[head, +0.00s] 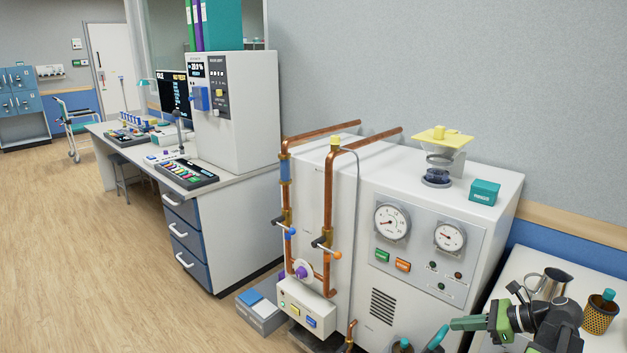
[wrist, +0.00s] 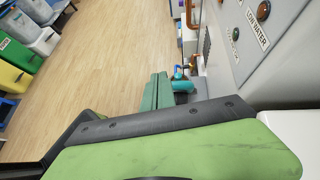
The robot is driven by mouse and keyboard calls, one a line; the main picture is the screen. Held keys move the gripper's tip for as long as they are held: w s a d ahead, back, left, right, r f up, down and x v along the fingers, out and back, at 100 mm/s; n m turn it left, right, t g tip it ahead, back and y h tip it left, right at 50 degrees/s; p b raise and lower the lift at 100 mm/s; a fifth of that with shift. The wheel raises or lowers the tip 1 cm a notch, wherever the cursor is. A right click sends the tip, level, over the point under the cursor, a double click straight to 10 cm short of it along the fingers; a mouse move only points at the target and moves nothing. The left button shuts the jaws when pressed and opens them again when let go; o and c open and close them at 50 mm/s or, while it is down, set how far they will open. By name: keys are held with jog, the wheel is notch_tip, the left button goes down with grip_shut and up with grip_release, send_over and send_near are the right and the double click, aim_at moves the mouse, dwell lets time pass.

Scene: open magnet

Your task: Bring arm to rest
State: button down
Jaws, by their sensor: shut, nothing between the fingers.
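My arm reaches in from the lower right corner of the head view. My gripper (head: 460,324) points left, low in front of the white cabinet with gauges (head: 410,265). In the wrist view, my gripper's green fingers (wrist: 157,92) are together with nothing held between them. A teal-topped item (head: 437,338) shows close by the fingertips in the head view; I cannot tell whether they touch.
A side table (head: 518,268) at the lower right carries a metal jug (head: 549,284) and a dark patterned cup with a teal top (head: 600,312), close to my arm. Copper pipes (head: 328,215) run up the cabinet front. The wooden floor (head: 90,260) at left is open.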

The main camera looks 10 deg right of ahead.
jog(key=w+a+f+n+g+y, duration=0.1)
jog(key=w+a+n+g, duration=0.3)
jog(key=a, duration=0.7)
jog(key=w+a+f+n+g+y, duration=0.1)
jog(key=w+a+f, duration=0.1)
jog(key=w+a, duration=0.65)
jog(key=s+a+f+n+g+h, duration=0.25)
jog(key=a+n, duration=0.45)
jog(key=a, duration=0.4)
jog(key=s+a+f+n+g+h, duration=0.2)
jog(key=a+f+n+h, duration=0.2)
jog(key=a+n, duration=0.55)
jog(key=d+f+n+t+h, duration=0.1)
jog(key=d+n+h, duration=0.2)
jog(key=n, duration=0.2)
notch_tip(320, 180, up, 20)
jog(key=p, duration=2)
jog(key=shift+w+n, duration=0.3)
jog(key=shift+n, duration=0.15)
